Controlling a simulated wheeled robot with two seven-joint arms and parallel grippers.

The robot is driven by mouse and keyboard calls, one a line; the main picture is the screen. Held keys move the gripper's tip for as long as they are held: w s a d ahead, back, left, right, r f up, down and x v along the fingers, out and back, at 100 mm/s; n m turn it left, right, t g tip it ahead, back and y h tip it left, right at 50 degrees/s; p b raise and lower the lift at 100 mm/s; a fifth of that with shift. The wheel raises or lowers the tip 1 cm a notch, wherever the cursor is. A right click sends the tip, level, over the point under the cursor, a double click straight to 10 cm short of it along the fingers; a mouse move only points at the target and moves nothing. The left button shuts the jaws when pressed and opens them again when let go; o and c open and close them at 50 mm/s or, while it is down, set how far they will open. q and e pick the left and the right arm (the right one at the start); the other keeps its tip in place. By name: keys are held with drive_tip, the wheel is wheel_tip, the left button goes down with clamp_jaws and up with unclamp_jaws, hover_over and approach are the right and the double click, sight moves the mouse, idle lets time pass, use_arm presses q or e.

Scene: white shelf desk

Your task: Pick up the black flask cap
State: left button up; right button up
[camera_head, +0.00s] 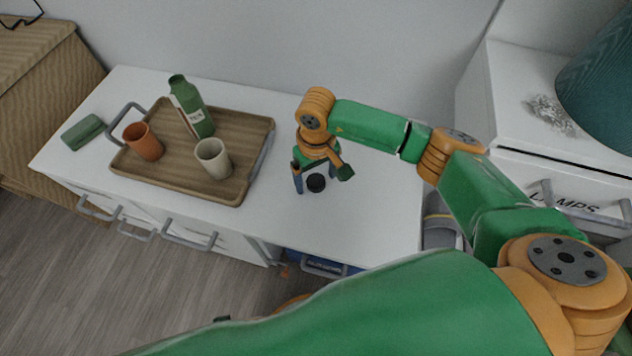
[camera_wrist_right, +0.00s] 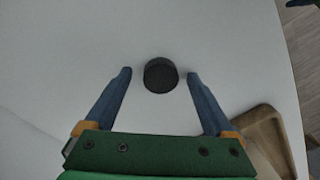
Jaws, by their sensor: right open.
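The black flask cap (camera_head: 316,183) is a small dark disc lying on the white desktop, right of the tray. My right gripper (camera_head: 308,186) is over the desk right at the cap, pointing down, with its blue fingers apart. In the right wrist view, the cap (camera_wrist_right: 161,75) lies between and slightly beyond the tips of the open gripper (camera_wrist_right: 159,76), with a gap on each side. Nothing is held. My left gripper does not show in either view.
A wooden tray (camera_head: 240,118) on the left half of the desk carries a green bottle (camera_head: 192,107), an orange cup (camera_head: 143,141) and a beige cup (camera_head: 213,158). A green case (camera_head: 83,131) lies at the far left. The desktop (camera_head: 375,205) right of the cap is clear.

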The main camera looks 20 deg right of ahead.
clamp_jaws()
